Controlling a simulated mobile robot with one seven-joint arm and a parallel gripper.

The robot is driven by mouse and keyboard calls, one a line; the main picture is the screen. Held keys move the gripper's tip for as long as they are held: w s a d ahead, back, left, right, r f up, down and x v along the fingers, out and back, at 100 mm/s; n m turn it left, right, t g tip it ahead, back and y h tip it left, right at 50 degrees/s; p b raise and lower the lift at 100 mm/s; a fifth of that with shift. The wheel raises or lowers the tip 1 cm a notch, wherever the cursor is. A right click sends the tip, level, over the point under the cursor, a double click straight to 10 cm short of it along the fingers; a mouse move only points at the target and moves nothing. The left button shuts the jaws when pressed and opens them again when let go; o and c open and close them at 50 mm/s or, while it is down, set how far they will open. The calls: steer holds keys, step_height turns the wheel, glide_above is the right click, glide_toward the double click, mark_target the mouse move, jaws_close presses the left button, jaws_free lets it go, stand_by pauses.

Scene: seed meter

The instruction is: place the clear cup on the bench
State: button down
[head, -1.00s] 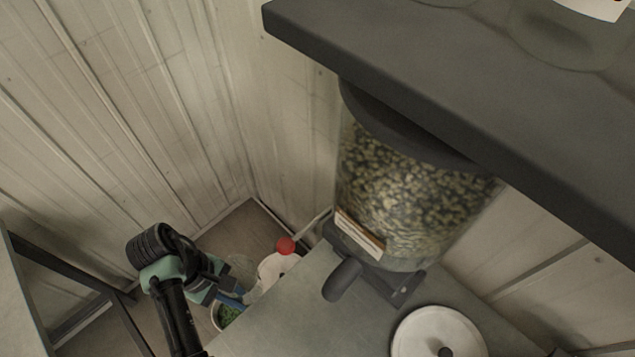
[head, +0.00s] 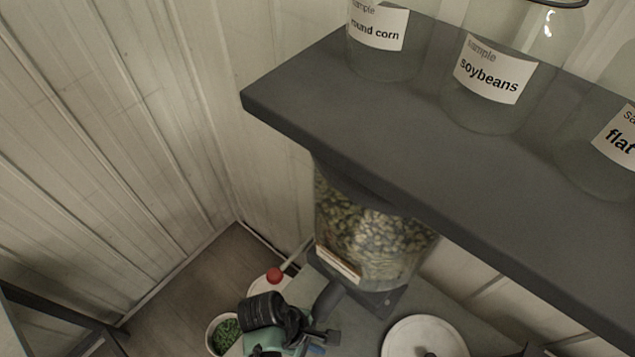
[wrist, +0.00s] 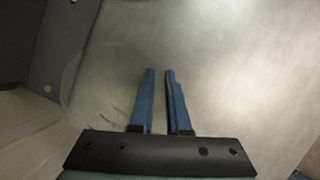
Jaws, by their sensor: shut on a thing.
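The clear cup (wrist: 100,85) shows only as a faint transparent outline on the left of the wrist view. My gripper (wrist: 160,75) has its two blue fingers close together, shut on the cup's thin wall. In the head view my gripper (head: 316,350) is at the bottom edge, over the grey bench (head: 372,328) just below the seed meter; the cup cannot be made out there. The bench top also fills the right of the wrist view (wrist: 245,65). Whether the cup touches the bench cannot be told.
The seed dispenser (head: 365,235) stands on the bench behind my gripper, with a dark shelf (head: 400,150) of labelled jars above. A white round lid (head: 425,335) lies to the right. A bowl of green bits (head: 225,335) and a red-knobbed item (head: 273,275) are left.

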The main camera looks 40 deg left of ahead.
steer(key=shift+a+f, duration=0.2)
steer(key=shift+f, duration=1.3)
steer(key=shift+s+f, duration=0.1)
steer(key=c, duration=0.9)
jaws_free()
steer(key=shift+o, duration=0.2)
steer(key=v, duration=1.2)
